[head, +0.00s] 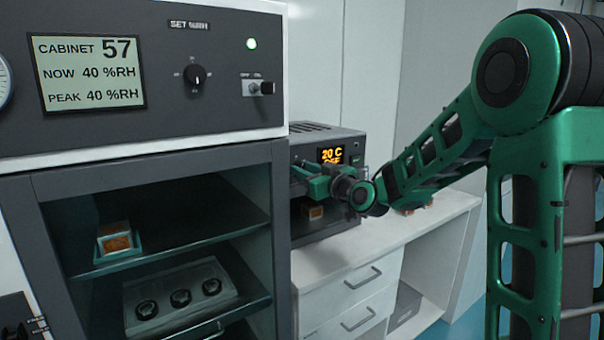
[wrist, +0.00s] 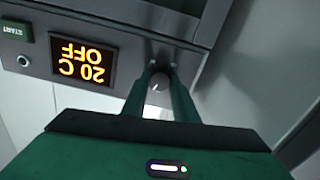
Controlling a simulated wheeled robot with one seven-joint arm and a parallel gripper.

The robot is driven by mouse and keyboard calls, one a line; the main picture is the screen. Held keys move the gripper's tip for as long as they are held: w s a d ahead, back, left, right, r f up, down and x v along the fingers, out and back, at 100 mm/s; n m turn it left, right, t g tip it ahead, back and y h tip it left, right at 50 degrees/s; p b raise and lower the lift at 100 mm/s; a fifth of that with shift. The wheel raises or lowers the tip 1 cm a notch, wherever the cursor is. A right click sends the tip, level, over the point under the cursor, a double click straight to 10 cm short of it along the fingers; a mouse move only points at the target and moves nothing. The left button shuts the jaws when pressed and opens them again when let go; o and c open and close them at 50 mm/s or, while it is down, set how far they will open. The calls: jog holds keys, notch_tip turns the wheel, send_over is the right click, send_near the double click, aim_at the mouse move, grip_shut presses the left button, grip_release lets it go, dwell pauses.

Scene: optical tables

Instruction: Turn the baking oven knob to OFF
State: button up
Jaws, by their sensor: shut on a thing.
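The baking oven (head: 323,139) is a dark grey box on the white bench. Its lit display (head: 332,155) reads 20 C, with OFF below it. In the wrist view the display (wrist: 84,62) appears upside down and reads 20 C OFF. The oven knob (wrist: 158,86) is a small grey round part between my fingertips. My gripper (wrist: 161,72) is shut on the knob, with a green finger on each side. In the head view my gripper (head: 297,172) is in front of the oven, and the knob cannot be made out there.
A humidity cabinet (head: 160,141) with its own knob (head: 194,75) stands at the left, close to the oven. A START button (wrist: 14,31) and a round socket-like part (wrist: 23,60) are beside the display. The white bench top (head: 420,222) has free room at right.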

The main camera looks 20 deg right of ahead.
jog(key=n, duration=0.5)
jog(key=shift+f, duration=0.35)
jog(key=shift+n, duration=0.3)
jog(key=o, duration=0.9)
jog(key=shift+o, duration=0.8)
jog(key=shift+r, duration=0.2)
jog(key=v, duration=1)
jog(key=shift+s, duration=0.3)
jog(key=shift+d, duration=0.1)
